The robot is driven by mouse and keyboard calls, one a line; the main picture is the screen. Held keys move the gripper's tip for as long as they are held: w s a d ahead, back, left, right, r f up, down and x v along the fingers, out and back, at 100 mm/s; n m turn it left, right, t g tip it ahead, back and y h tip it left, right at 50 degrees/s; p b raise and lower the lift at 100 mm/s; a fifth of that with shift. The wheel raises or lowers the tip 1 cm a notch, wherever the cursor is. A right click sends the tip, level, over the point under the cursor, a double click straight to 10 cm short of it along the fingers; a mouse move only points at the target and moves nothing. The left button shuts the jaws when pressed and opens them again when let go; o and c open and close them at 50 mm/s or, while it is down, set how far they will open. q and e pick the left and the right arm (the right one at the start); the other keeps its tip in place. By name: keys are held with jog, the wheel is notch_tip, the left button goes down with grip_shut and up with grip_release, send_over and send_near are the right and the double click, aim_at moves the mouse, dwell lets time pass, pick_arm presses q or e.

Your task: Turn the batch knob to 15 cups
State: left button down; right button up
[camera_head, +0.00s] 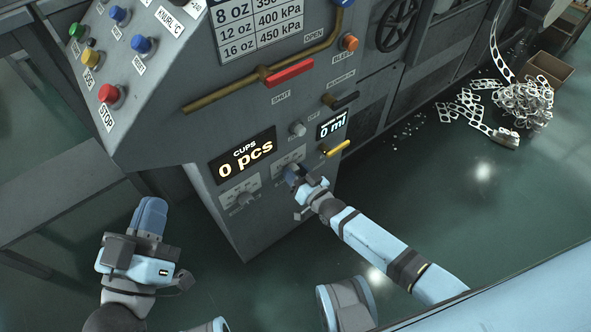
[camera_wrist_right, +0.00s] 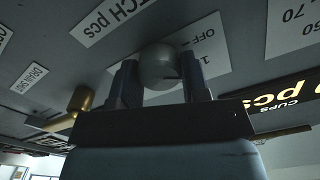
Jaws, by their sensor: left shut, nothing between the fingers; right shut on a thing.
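The batch knob (camera_wrist_right: 160,66) is a rounded grey knob on the machine's front panel, next to a plate partly reading "CH pcs" and a scale plate with "OFF". My right gripper (camera_head: 292,173) is shut on it, one finger on each side in the right wrist view (camera_wrist_right: 158,82). In the head view the gripper hides the knob. Where the knob points cannot be told. The cups display (camera_head: 243,155) reads "0 pcs". My left gripper (camera_head: 150,214) is shut and empty, low at the left, apart from the machine.
Another knob (camera_head: 244,198) sits on the panel to the left of my right gripper. Above are a small knob (camera_head: 298,129), a "0 ml" display (camera_head: 332,125), a yellow lever (camera_head: 338,148) and a red handle (camera_head: 289,72). Scrap strips (camera_head: 522,103) lie on the floor at the right.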

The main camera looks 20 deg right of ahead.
jog(key=shift+m, duration=0.8)
pick_arm(q)
jog(key=shift+a+f+g+y, duration=0.15)
jog(key=shift+f+g+y, duration=0.15)
jog(key=shift+f, duration=0.5)
pick_arm(e)
jog(key=shift+w+m, duration=0.1)
jog(key=shift+m, duration=0.2)
pick_arm(q)
jog(key=shift+w, duration=0.1)
pick_arm(e)
jog(key=o, duration=0.9)
jog(key=shift+o, duration=0.2)
pick_arm(q)
jog(key=shift+r, duration=0.15)
pick_arm(e)
jog(key=shift+s+d+p, duration=0.15)
jog(key=shift+s+p, duration=0.2)
jog(key=shift+s, duration=0.1)
pick_arm(q)
notch_tip(320, 180, down, 6)
jog(key=a+g+y+p, duration=0.2)
jog(key=p, duration=0.1)
jog(key=shift+a+g, duration=0.15)
jog(key=shift+g, duration=0.25)
pick_arm(e)
jog(key=v, duration=1.3)
